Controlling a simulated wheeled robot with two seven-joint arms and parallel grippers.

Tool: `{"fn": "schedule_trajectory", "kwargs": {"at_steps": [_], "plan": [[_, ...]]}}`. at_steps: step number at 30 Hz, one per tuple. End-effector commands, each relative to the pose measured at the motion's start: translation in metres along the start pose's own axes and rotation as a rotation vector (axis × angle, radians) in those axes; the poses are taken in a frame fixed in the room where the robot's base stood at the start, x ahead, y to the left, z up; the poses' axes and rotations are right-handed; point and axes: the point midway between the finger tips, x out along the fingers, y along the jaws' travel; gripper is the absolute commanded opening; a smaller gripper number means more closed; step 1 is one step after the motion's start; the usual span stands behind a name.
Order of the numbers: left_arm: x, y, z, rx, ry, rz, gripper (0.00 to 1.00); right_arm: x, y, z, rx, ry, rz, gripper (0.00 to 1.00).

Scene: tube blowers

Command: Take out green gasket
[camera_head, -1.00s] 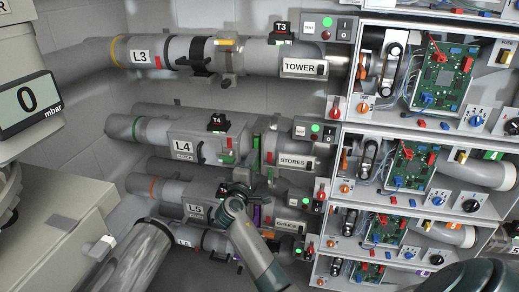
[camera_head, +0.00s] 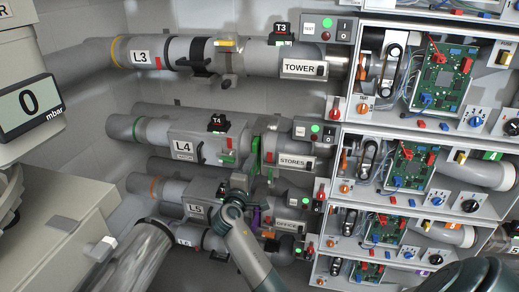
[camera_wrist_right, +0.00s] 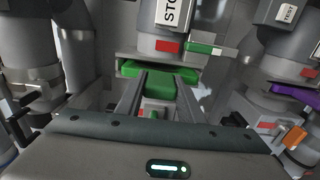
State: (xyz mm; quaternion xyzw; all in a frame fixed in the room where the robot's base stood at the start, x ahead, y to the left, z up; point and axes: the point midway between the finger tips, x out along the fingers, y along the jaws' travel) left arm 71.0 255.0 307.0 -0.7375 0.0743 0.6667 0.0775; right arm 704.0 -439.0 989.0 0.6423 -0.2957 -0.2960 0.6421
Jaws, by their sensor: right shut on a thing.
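The green gasket (camera_head: 256,155) stands at the joint between the L4 pipe housing (camera_head: 210,140) and the STORES pipe section (camera_head: 292,161). In the right wrist view the green gasket (camera_wrist_right: 160,74) shows as a flat green piece at the finger ends. My right gripper (camera_wrist_right: 162,95) is shut on it, with one finger at each side. In the head view my right gripper (camera_head: 239,183) is just below the gasket, its fingers partly hidden by the wrist. I cannot tell how far the gasket sits out of the joint.
Pipe L3 (camera_head: 190,53) runs above and pipe L5 (camera_head: 195,210) below, close to my right arm. A purple part (camera_wrist_right: 295,92) and an orange part (camera_wrist_right: 296,137) are at the right wrist view's right side. Open circuit-board cabinets (camera_head: 432,76) stand at the right.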

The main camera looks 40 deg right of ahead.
Motion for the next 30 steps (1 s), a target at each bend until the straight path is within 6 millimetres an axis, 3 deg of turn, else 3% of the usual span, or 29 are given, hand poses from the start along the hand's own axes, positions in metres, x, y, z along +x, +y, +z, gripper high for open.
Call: {"fn": "schedule_trajectory", "kwargs": {"at_steps": [17, 30], "plan": [[-0.001, 0.0, 0.0, 0.0, 0.0, 0.0, 0.31, -0.004, 0.001, 0.0, 0.0, 0.0, 0.001, 0.1], [-0.005, 0.0, -0.001, 0.0, 0.0, 0.0, 0.31, -0.025, 0.001, 0.0, 0.001, 0.001, 0.0, 0.1]]}}
